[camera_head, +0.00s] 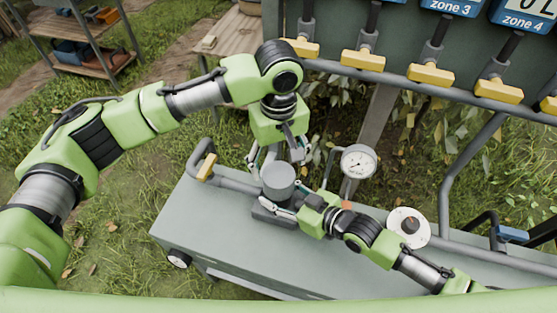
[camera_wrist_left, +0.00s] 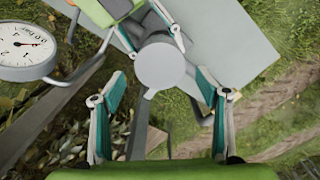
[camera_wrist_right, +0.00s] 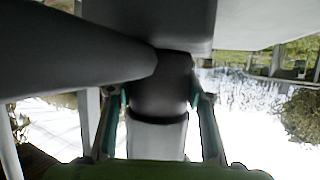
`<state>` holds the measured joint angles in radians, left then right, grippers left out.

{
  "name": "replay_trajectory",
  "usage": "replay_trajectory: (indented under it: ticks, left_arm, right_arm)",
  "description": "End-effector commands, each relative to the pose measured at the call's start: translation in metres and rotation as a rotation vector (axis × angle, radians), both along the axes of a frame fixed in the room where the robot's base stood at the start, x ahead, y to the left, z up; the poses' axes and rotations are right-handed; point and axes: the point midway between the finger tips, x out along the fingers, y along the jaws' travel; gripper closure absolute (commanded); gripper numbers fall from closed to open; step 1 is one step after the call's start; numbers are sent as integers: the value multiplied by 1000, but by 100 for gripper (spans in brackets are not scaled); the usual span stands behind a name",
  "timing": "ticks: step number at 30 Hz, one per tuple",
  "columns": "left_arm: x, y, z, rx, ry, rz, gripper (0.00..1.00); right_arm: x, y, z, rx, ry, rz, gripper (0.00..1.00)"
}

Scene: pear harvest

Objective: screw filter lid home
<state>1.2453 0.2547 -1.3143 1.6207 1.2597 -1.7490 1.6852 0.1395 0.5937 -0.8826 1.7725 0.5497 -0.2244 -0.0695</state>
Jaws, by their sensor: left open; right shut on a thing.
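The filter lid (camera_head: 278,172) is a round grey cap on top of the upright grey filter, which stands at the back edge of the bench. My left gripper (camera_head: 278,152) points down just behind and above it. In the left wrist view the lid (camera_wrist_left: 160,66) shows as a pale disc between my spread, empty fingers (camera_wrist_left: 162,78), apart from both. My right gripper (camera_head: 286,208) reaches in from the right and is shut on the filter body low down. In the right wrist view its fingers (camera_wrist_right: 158,98) flank the dark filter body (camera_wrist_right: 172,85). The lid's thread is hidden.
A grey pipe (camera_head: 237,184) runs along the bench (camera_head: 205,225) to the filter. A pressure gauge (camera_head: 358,162) stands right of it. The panel's yellow-handled valves (camera_head: 362,60) hang behind.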

Motion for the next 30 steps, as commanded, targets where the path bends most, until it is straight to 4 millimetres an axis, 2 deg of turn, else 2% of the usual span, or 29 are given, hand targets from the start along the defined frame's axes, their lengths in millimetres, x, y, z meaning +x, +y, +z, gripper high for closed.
replay_trajectory:
  ticks: [6,17,20,30]
  left_arm:
    - [0,0,0,1,0,85,32]
    - [0,0,-3,1,1,85,32]
    - [0,1,-12,2,3,85,32]
    - [0,0,-63,1,3,84,32]
  right_arm:
    - [2,-1,2,1,-4,-1,100]
    - [2,-1,1,1,-4,-1,100]
    - [2,-1,1,1,-4,-1,100]
    - [2,-1,2,1,-4,-1,100]
